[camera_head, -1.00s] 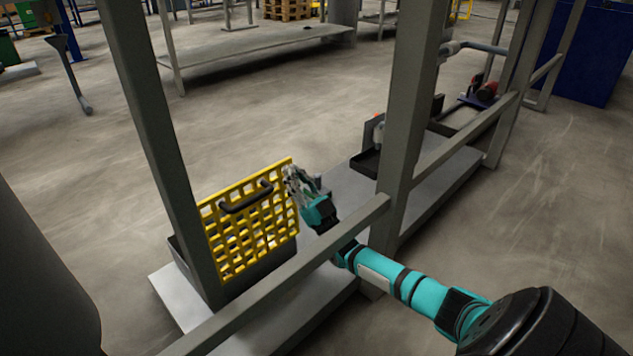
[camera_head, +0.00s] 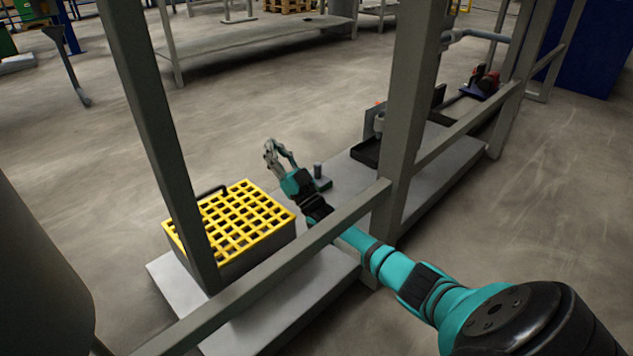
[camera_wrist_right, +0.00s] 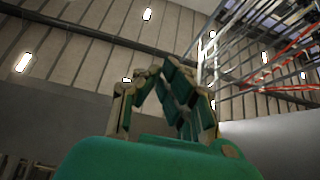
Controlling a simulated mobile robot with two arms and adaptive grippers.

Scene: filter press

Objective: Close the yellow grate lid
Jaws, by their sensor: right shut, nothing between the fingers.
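The yellow grate lid (camera_head: 243,217) lies flat over the top of a dark box (camera_head: 262,252) in the head view. The right wrist view shows the fingers (camera_wrist_right: 160,75) against the ceiling, with no lid in sight. My left gripper is not in view.
A grey upright post (camera_head: 160,140) stands in front of the box. A grey rail (camera_head: 290,262) crosses below my right arm, joining a thicker post (camera_head: 408,120). A small dark cylinder (camera_head: 317,171) stands on the platform (camera_head: 345,178) beside my gripper. A black tray (camera_head: 366,153) is farther right.

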